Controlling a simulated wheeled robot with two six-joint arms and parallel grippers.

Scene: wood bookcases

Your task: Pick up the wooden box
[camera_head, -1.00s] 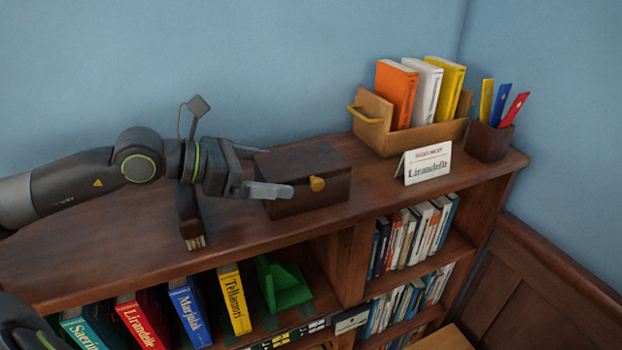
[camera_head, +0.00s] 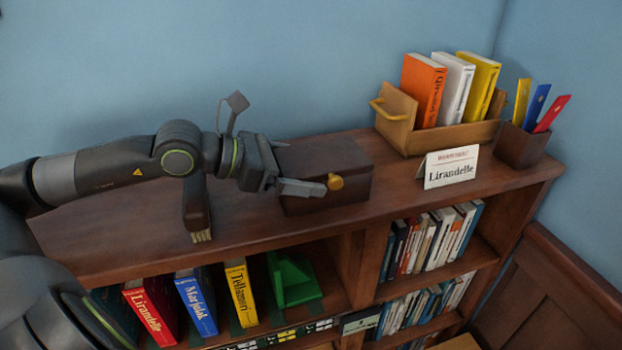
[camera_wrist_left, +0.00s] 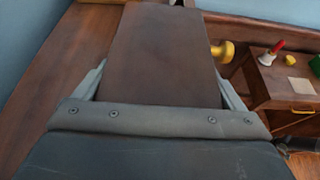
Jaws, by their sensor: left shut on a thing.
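The wooden box (camera_head: 318,160) is dark brown with a round yellow knob (camera_head: 335,182) on its front. It rests on top of the bookcase in the head view. My left gripper (camera_head: 300,187) reaches it from the left and is shut on it, with one finger along its front face beside the knob. In the left wrist view the box (camera_wrist_left: 165,55) fills the space between the two fingers (camera_wrist_left: 160,95), and its knob shows at its right side. The far finger is hidden in the head view. My right gripper is not in view.
A brush-like dark object (camera_head: 197,210) stands on the bookcase top (camera_head: 120,225) under my left wrist. To the right are a light wooden book holder (camera_head: 398,125), a name card (camera_head: 450,168) and a pen cup (camera_head: 522,147). Books and a green bookend (camera_head: 292,282) fill shelves below.

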